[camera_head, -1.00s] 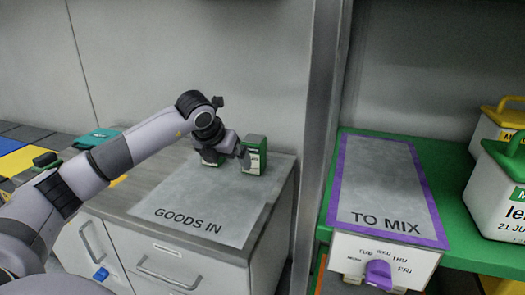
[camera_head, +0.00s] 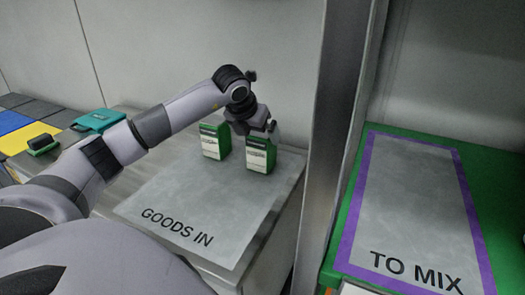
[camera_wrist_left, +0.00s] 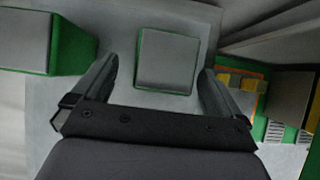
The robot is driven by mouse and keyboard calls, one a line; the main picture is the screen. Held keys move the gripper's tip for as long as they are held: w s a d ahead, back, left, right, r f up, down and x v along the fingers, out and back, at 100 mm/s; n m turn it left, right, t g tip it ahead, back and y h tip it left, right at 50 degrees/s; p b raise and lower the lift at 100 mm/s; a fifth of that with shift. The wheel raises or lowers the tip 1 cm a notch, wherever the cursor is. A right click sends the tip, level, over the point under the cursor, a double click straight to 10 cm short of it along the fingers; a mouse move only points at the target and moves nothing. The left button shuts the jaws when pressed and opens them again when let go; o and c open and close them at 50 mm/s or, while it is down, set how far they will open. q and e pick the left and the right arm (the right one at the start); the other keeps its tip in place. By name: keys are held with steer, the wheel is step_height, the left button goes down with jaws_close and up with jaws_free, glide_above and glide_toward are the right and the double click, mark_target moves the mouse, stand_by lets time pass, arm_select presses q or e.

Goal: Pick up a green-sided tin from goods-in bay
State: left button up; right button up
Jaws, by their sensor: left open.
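Two green-sided tins with white labels stand upright on the goods-in mat (camera_head: 190,205). The left tin (camera_head: 211,145) stands clear of my gripper, and the right tin (camera_head: 257,158) is under it. My left gripper (camera_head: 258,130) is open over the right tin's top, pointing down. In the left wrist view, one tin's grey top with green edges (camera_wrist_left: 167,60) lies between the spread fingers (camera_wrist_left: 160,72), with a gap on each side. The other tin (camera_wrist_left: 68,45) is outside the fingers at the upper left. My right gripper is not in view.
A metal post (camera_head: 328,130) stands just right of the goods-in counter. Beyond it is the purple-edged "TO MIX" mat (camera_head: 415,200) on a green surface, bare where visible. A teal case (camera_head: 98,121) lies at the back left. The front of the goods-in mat is clear.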

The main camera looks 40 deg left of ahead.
arm_select(q)
steer(key=x, duration=0.3)
steer(key=b+x, duration=0.1)
steer(key=shift+w+d+f, duration=0.15)
steer(key=shift+d+f, duration=0.05)
steer(key=shift+d, duration=0.1)
steer(key=shift+c, duration=0.3)
steer(key=c, duration=1)
steer(key=shift+r, duration=0.1)
steer(key=c, duration=0.4)
